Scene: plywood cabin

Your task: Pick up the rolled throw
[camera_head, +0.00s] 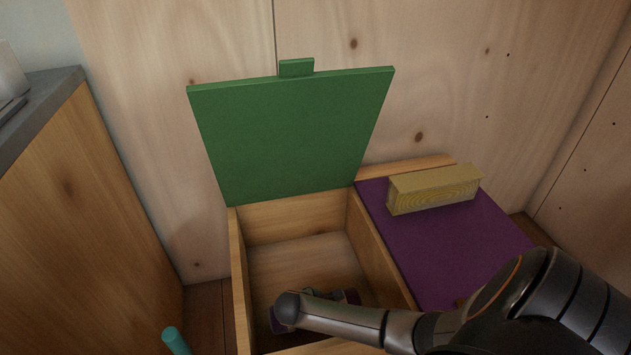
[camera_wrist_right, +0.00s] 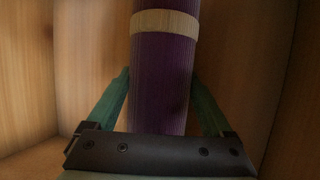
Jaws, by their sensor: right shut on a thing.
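The rolled throw is a purple ribbed roll (camera_wrist_right: 160,85) with a pale beige band, seen in the right wrist view inside a wooden compartment. In the head view only a small purple part of it (camera_head: 276,320) shows beside my right wrist. My right gripper (camera_wrist_right: 160,95) is shut on the throw, with a green finger at each side of it. In the head view my right arm reaches down into the open left compartment (camera_head: 238,265) and hides most of the throw.
The green lid (camera_head: 290,135) stands open behind the compartment. A purple lid (camera_head: 440,240) covers the right compartment and bears a yellowish wooden block (camera_head: 434,189). A wooden cabinet (camera_head: 80,220) stands at the left. A teal rounded piece (camera_head: 175,340) shows at the bottom edge.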

